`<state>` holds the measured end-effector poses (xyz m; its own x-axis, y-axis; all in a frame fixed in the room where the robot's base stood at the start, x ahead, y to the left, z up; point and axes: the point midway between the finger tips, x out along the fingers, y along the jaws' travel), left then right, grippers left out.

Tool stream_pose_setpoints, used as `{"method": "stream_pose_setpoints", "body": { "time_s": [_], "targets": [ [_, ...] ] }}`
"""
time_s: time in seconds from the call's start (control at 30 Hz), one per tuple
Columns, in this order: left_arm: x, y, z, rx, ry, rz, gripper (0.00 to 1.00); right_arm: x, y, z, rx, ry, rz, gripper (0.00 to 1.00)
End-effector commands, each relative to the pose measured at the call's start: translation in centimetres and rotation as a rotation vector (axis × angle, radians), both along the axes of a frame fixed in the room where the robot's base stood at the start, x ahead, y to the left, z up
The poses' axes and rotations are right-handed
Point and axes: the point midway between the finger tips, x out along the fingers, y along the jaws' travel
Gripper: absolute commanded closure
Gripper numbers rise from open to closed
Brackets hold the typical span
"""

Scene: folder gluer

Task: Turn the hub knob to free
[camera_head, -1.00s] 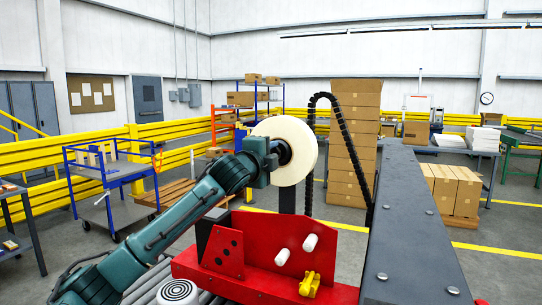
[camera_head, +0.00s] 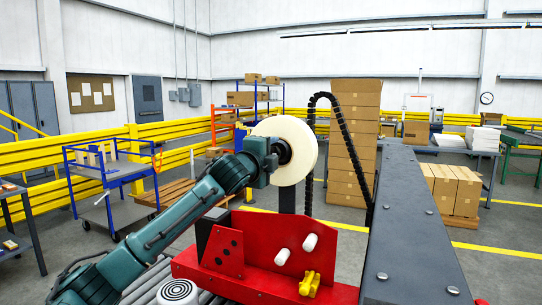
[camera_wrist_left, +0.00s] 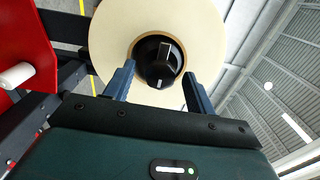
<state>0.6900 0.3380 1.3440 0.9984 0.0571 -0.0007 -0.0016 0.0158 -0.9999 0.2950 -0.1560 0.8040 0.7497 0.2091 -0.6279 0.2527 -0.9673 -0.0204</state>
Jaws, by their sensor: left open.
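The hub knob (camera_wrist_left: 159,62) is black with a raised grip and a white mark. It sits at the centre of a cream tape roll (camera_wrist_left: 112,38) in the left wrist view. My left gripper (camera_wrist_left: 158,80) is open, with one finger on each side of the knob and visible gaps between. In the head view the left gripper (camera_head: 272,157) is in front of the roll (camera_head: 306,150) and hides part of the knob (camera_head: 284,151). My right gripper is not in view.
Below the roll is a red machine plate (camera_head: 260,250) with white rollers (camera_head: 310,242) and a yellow part (camera_head: 310,284). A long dark beam (camera_head: 415,230) runs along the right. A black cable chain (camera_head: 349,140) arches behind the roll.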

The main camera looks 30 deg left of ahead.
Motion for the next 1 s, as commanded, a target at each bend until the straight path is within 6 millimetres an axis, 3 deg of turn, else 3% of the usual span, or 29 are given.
{"method": "stream_pose_setpoints", "body": {
  "time_s": [0.27, 0.7, 1.0],
  "targets": [
    [-1.4, 0.0, -0.1, 0.001, -0.002, 0.0, 0.45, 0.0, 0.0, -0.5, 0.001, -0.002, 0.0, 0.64],
    [-10.2, -0.5, -0.2, 0.003, -0.003, 0.0, 0.45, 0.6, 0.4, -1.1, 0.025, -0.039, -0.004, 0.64],
    [-13.1, -0.8, -0.1, 0.0, 0.0, 0.0, 0.45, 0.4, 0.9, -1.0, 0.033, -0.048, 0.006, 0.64]
  ]
}}
